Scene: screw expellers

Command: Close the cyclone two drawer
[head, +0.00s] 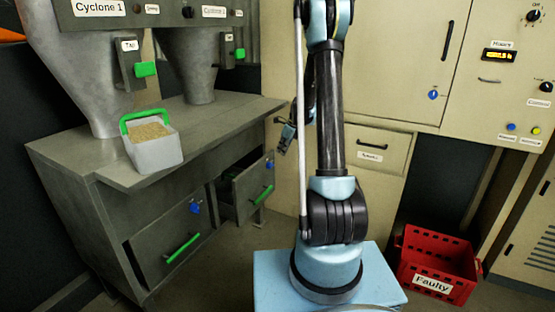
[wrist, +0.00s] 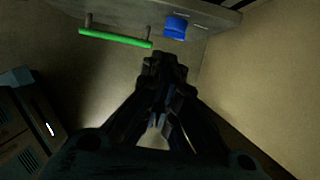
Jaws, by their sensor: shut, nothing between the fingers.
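The cyclone two drawer (head: 238,195) is the right-hand grey drawer under the bench, below the Cyclone 2 label. It stands pulled out, with its dark inside showing. Its front has a green bar handle (head: 262,194) and a blue knob (head: 269,165). The wrist view shows the drawer front (wrist: 215,14) at the top, with the green handle (wrist: 115,38) and blue knob (wrist: 175,27). My gripper (wrist: 162,62) is shut and empty, its tips just below the knob in that view. In the head view my gripper (head: 286,138) is beside the drawer's upper right, partly hidden by my arm.
A left drawer (head: 165,245) with a green handle sits flush in the bench. A grey container of grain (head: 152,145) stands on the bench top (head: 215,130). A beige cabinet (head: 380,190) stands to the right. A red Faulty crate (head: 437,265) is on the floor at right.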

